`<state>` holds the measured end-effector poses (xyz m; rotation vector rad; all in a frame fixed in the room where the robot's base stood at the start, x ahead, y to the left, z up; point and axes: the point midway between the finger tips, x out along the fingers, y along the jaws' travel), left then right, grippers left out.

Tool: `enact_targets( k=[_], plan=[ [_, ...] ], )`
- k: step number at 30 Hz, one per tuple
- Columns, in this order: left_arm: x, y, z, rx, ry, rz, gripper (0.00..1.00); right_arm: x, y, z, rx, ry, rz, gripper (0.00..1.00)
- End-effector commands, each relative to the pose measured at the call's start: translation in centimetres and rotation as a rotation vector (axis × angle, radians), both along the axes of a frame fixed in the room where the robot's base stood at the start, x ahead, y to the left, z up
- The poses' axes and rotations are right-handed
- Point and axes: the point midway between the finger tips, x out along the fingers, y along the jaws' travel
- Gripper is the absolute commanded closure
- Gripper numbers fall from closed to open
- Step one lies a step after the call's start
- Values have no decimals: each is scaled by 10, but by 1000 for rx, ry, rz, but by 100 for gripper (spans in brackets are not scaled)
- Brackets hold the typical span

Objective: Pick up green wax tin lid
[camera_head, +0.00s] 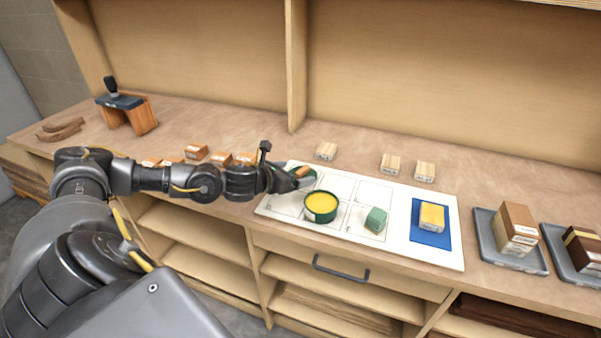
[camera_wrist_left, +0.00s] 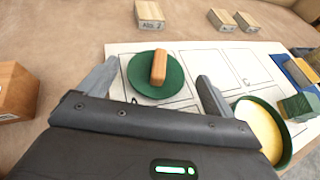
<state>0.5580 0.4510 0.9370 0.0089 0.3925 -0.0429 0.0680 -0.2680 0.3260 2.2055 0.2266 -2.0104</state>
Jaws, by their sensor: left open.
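The green wax tin lid (camera_wrist_left: 141,77), a round green disc with a wooden bar handle (camera_wrist_left: 159,66), lies on the white board (camera_head: 446,252). My left gripper (camera_wrist_left: 150,78) is open, with one finger on each side of the lid and apart from it. In the head view the gripper (camera_head: 306,180) largely hides the lid (camera_head: 312,172). The open green tin (camera_head: 321,217) with yellow wax stands beside it on the board and also shows at the right of the wrist view (camera_wrist_left: 262,130). My right gripper is not in view.
A green block (camera_head: 376,220) and a yellow block (camera_head: 431,216) on a blue pad (camera_head: 430,239) sit to the right. Pale wood blocks (camera_head: 325,151) stand behind the board. Orange wood blocks (camera_head: 196,152) are near my left arm. Grey trays (camera_head: 484,222) hold blocks at far right.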

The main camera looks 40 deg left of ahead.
Motion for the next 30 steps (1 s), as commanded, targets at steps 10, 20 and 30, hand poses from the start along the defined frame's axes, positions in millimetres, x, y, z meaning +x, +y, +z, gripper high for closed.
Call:
enact_targets(
  k=[10, 20, 30],
  plan=[
    [34, 1, -8, -2, -1, 4, 10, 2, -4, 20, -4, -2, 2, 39],
    [48, 1, -18, 0, 0, 2, 10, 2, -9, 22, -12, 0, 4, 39],
    [47, 1, -18, 0, 1, 2, 44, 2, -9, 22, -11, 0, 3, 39]
  ],
)
